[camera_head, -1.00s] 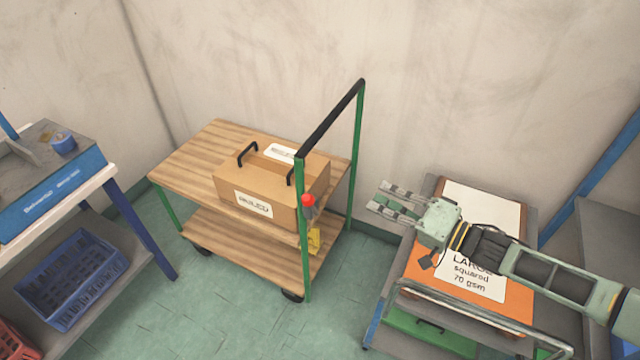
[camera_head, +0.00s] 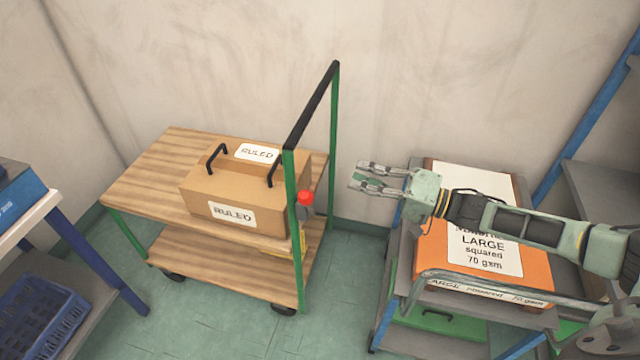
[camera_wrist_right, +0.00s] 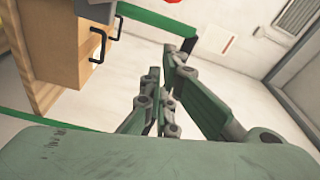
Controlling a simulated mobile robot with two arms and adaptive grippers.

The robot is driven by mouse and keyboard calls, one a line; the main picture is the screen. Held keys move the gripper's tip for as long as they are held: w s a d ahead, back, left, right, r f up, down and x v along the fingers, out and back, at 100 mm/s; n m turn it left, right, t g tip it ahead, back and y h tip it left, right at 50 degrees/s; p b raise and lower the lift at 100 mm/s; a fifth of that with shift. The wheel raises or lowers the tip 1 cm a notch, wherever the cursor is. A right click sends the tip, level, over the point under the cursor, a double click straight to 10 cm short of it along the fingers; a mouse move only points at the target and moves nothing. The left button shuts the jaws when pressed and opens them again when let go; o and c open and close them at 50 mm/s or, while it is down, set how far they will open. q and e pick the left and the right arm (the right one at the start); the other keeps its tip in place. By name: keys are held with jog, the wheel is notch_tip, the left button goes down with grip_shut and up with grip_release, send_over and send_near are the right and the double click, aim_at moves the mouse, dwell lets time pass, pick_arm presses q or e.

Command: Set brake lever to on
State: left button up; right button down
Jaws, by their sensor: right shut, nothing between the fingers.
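The brake lever (camera_head: 305,198) has a red knob on a grey mount, beside the near green post of a wooden trolley (camera_head: 150,180). I cannot tell its on or off setting. My right gripper (camera_head: 357,176) is shut and empty, in the air to the right of the lever and apart from it. My left gripper is not in view.
A cardboard box (camera_head: 200,190) labelled RULED sits on the trolley. A black push handle (camera_head: 312,105) rises near the lever. At the right, a metal cart (camera_head: 440,278) holds an orange pack (camera_head: 535,265) under my right arm. A blue crate (camera_head: 40,310) is at the lower left.

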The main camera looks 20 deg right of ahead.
jog(key=w+a+p, duration=0.2)
jog(key=a+p, duration=0.1)
jog(key=a, duration=0.5)
jog(key=shift+w+a+f, duration=0.2)
jog(key=shift+w+a, duration=0.15)
jog(key=shift+w, duration=0.05)
